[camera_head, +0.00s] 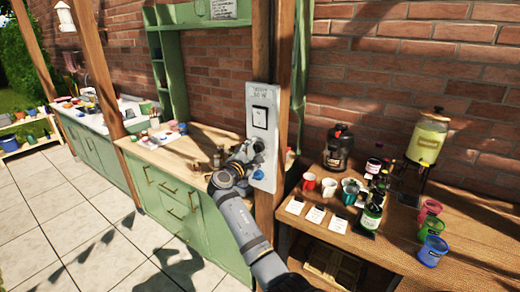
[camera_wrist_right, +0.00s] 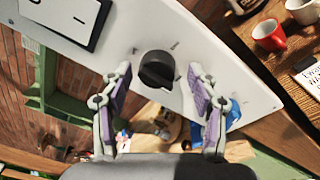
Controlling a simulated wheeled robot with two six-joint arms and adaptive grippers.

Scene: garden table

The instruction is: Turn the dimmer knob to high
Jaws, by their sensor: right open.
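A pale control panel (camera_head: 266,184) is fixed to the wooden post; it fills the upper middle of the right wrist view (camera_wrist_right: 215,45). The black round dimmer knob (camera_wrist_right: 157,70) sticks out of it, with small marks around it that are too small to read. My right gripper (camera_wrist_right: 159,78) is open, with one finger on each side of the knob in the picture and a visible gap to both. In the head view my right gripper (camera_head: 246,158) is at the panel's left edge and largely hides the knob. My left gripper is not in view.
A black-framed switch (camera_head: 260,117) sits above the knob and a blue part (camera_head: 258,174) below it on the panel. A wooden table (camera_head: 470,235) with cups, bottles and a drink dispenser (camera_head: 427,138) stands right. A green cabinet (camera_head: 205,215) stands left.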

